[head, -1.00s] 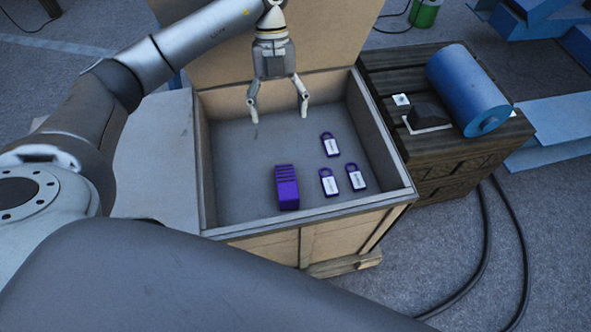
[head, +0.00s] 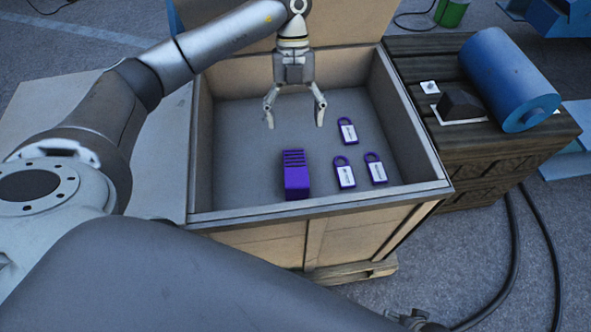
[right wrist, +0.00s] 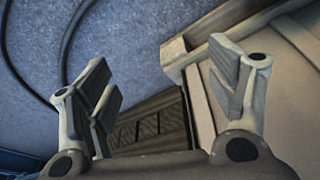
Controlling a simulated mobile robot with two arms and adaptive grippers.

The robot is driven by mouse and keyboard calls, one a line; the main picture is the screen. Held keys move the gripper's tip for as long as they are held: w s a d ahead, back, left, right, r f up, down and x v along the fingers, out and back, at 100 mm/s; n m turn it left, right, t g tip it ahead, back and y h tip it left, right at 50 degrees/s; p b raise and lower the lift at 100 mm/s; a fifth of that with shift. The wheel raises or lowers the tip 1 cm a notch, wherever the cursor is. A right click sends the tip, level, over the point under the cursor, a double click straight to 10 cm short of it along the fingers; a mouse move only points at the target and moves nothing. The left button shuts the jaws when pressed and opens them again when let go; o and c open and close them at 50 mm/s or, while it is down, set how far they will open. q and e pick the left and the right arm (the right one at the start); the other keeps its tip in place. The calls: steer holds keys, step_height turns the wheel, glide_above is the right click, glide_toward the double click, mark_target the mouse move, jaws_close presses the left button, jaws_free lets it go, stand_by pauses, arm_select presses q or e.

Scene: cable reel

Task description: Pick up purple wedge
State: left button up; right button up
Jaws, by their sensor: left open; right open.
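The purple wedge (head: 296,176) lies on the floor of the open wooden crate (head: 320,211), near its front wall. It has dark ribs across its far end. My left gripper (head: 295,122) points down into the crate with its fingers spread and nothing between them. It is apart from the wedge, a little beyond it in the head view. My right gripper (right wrist: 165,90) is open and empty in the right wrist view, outside the crate, with a crate corner close by its right finger.
Several purple padlocks with white labels, one of them the far padlock (head: 347,131), lie right of the wedge. A dark wooden crate (head: 490,150) at right bears a blue cylinder (head: 510,78) and a dark block (head: 461,104). Black cables (head: 545,240) run along the floor at right.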

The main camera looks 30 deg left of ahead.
arm_select(q)
steer(key=b, duration=0.5)
glide_toward(296, 167)
steer(key=shift+w+a+f, duration=0.15)
steer(key=shift+f, duration=1.05)
steer(key=b+x, duration=0.1)
steer(key=x, duration=0.5)
steer(key=b+x, duration=0.1)
steer(key=x, duration=0.3)
steer(key=shift+f, duration=0.2)
steer(key=shift+r, duration=0.1)
steer(key=c, duration=1.5)
step_height(296, 167, up, 4)
steer(key=shift+r+p, duration=0.1)
steer(key=shift+p, duration=0.35)
steer(key=shift+c, duration=0.2)
arm_select(e)
step_height(296, 167, up, 13)
steer(key=t, duration=0.1)
arm_select(q)
steer(key=shift+r+p, duration=0.5)
steer(key=shift+r, duration=2.4)
arm_select(e)
steer(key=shift+s+x, duration=0.1)
steer(key=shift+x, duration=1.15)
steer(key=shift+s+x, duration=0.15)
steer(key=shift+x, duration=1.15)
